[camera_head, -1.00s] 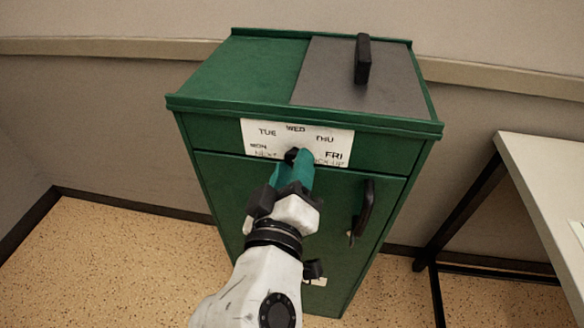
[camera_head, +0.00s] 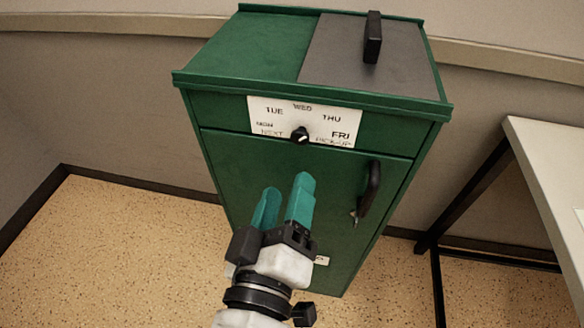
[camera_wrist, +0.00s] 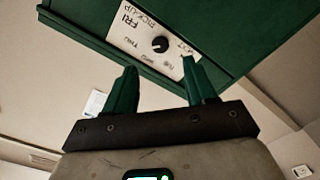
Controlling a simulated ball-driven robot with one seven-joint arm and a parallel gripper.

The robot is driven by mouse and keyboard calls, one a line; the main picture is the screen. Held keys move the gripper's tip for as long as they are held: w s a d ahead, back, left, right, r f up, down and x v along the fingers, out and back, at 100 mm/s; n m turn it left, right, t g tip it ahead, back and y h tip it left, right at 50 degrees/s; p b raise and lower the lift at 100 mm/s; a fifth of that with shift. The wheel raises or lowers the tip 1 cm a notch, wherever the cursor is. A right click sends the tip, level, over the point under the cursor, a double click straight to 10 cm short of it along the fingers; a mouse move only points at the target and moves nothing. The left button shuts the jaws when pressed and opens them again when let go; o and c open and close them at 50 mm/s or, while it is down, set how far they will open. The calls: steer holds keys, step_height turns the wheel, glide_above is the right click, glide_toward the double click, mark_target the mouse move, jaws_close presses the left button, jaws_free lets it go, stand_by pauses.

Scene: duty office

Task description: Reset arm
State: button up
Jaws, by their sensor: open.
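My gripper (camera_head: 284,203) has two teal fingers, open and empty, in front of the green cabinet (camera_head: 225,130), below its dial panel. In the wrist view my gripper (camera_wrist: 160,85) shows its fingers apart with nothing between them. The black dial knob (camera_head: 299,135) sits on the white day label (camera_head: 262,108), which reads TUE, WED, THU, FRI and NEXT PICK-UP. The knob also shows in the wrist view (camera_wrist: 160,44), clear of the fingers. Its white mark appears to point to the upper right, toward THU or FRI.
The cabinet has a grey lid panel (camera_head: 335,55) with a black handle (camera_head: 373,37), and a door handle (camera_head: 370,188) with a key. A table (camera_head: 550,165) stands to the right. Speckled floor (camera_head: 110,240) is open at the left.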

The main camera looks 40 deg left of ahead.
steer(key=shift+v, duration=0.85)
steer(key=w+d+f+m+g+h, duration=0.1)
steer(key=w+d+f+m+h, duration=0.25)
steer(key=w+d+f, duration=0.35)
steer(key=w+d+f+m+g+h, duration=0.2)
steer(key=d+f+m+h, duration=0.15)
steer(key=d+f, duration=0.45)
steer(key=s+d+f+m+g+h, duration=0.15)
steer(key=d+f, duration=0.25)
steer(key=d, duration=0.4)
steer(key=d+f+m+g+h, duration=0.2)
steer(key=d+f+g, duration=0.1)
steer(key=d, duration=0.5)
steer(key=s+d+f+m+g+y, duration=0.1)
steer(key=s+d+f+m+g, duration=0.3)
steer(key=s+d, duration=0.35)
steer(key=s+d+f+m+g, duration=0.2)
steer(key=s+d+f+g, duration=0.1)
steer(key=s+d+f, duration=0.5)
step_height(320, 180, up, 16)
steer(key=a+p, duration=0.1)
steer(key=p, duration=1.2)
steer(key=shift+a+r+n+p, duration=0.2)
steer(key=shift+a+n+p, duration=0.05)
steer(key=shift+n+p, duration=0.15)
